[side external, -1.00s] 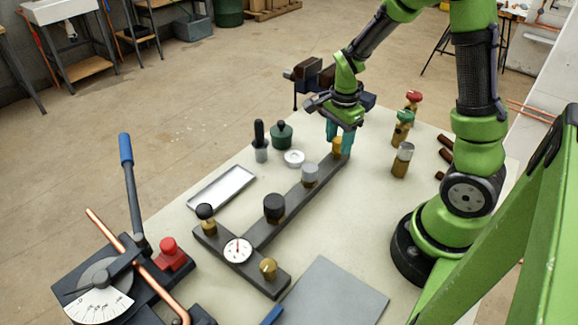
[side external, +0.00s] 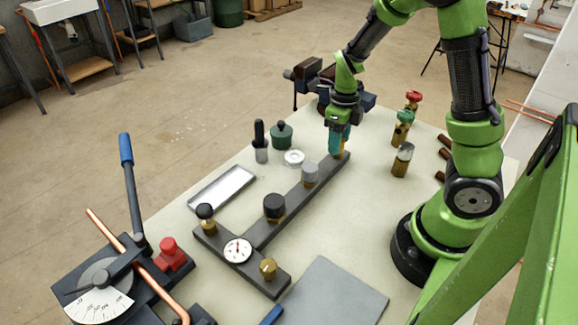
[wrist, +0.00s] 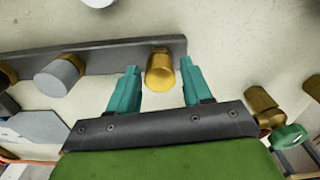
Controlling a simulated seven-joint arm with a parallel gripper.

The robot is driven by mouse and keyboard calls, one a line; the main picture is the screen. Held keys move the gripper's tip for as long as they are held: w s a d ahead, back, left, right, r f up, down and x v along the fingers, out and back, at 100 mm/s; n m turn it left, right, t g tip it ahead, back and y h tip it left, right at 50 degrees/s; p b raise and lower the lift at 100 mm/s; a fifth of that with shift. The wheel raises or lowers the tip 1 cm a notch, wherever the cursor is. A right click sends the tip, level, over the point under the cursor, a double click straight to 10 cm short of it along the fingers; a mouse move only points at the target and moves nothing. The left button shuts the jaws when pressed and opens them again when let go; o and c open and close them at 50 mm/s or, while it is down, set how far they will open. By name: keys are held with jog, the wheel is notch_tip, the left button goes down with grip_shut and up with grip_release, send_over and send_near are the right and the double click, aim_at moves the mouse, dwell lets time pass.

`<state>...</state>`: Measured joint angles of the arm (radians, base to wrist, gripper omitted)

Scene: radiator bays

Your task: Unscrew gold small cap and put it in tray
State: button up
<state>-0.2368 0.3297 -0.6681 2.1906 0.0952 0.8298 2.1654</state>
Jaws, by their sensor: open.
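The gold small cap (wrist: 161,72) sits at the end of the dark manifold bar (wrist: 112,56), between my two teal fingers in the wrist view. My gripper (wrist: 158,76) is open, with a gap on each side of the cap. In the side view my gripper (side external: 339,150) is down over the far end of the bar (side external: 295,202) and mostly hides the cap. The silver tray (side external: 222,189) lies empty to the left of the bar.
A grey cap (side external: 310,174) and a black cap (side external: 274,206) stand along the bar. A gauge (side external: 238,250) and another gold cap (side external: 268,268) are on its near cross piece. A white ring (side external: 294,158), a green pot (side external: 281,136) and valves (side external: 402,128) stand nearby.

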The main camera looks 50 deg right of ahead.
grip_shut()
jog(key=n, duration=1.8)
jog(key=shift+n, duration=0.4)
jog(key=n, duration=0.5)
jog(key=shift+r, duration=0.1)
jog(key=n, duration=0.7)
